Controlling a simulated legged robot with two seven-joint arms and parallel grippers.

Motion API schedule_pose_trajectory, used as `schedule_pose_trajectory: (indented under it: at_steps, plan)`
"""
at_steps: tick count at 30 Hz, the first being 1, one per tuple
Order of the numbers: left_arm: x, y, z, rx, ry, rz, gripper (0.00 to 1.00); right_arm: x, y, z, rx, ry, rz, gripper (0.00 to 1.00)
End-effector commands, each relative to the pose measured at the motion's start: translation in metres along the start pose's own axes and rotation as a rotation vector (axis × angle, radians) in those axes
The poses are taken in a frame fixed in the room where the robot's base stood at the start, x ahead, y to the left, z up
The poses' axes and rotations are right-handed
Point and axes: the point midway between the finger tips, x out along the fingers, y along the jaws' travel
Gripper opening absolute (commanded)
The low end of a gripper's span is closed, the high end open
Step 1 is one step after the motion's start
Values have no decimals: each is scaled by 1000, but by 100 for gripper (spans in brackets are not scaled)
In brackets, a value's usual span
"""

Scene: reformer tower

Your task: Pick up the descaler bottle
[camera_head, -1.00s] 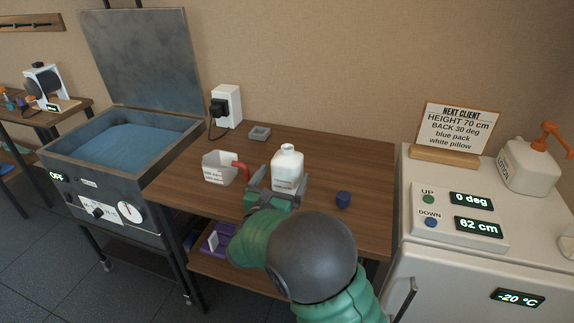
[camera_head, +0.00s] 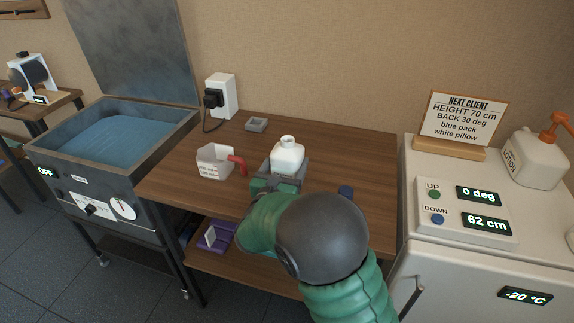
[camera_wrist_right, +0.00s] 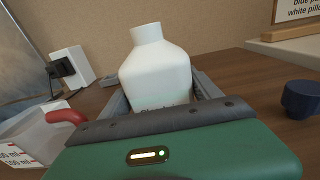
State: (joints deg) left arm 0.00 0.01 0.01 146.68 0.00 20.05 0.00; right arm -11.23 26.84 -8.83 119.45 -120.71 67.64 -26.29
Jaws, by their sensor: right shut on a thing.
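The descaler bottle (camera_head: 287,157) is white with an open neck and stands upright on the wooden table in the head view. In the right wrist view the bottle (camera_wrist_right: 155,70) rises between the fingers, its lower part and most of its label hidden by my gripper. My right gripper (camera_head: 280,172) is shut on the bottle, with a grey finger on each side of its body; the gripper (camera_wrist_right: 158,100) also shows in the wrist view. Whether the bottle's base touches the table is hidden. My left gripper is not in view.
A measuring jug (camera_head: 212,161) with a red handle stands just left of the bottle. A small grey tray (camera_head: 256,125) and a wall socket (camera_head: 222,97) are behind. A water tank (camera_head: 115,150) stands left.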

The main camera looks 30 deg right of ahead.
Motion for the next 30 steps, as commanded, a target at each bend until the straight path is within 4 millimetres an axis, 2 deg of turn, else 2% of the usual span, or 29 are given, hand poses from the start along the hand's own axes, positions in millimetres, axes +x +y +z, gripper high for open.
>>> schedule_pose_trajectory:
  at_steps: [1,4,17,23,30]
  plan:
    - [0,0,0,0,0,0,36,0,-1,-3,-2,6,-2,17]
    - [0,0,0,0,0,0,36,0,0,-3,-2,7,-2,5]
    - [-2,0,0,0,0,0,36,-1,0,1,0,7,1,5]
    - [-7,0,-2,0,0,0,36,-1,0,16,1,4,0,5]
    - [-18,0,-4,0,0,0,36,0,0,45,3,0,-1,5]
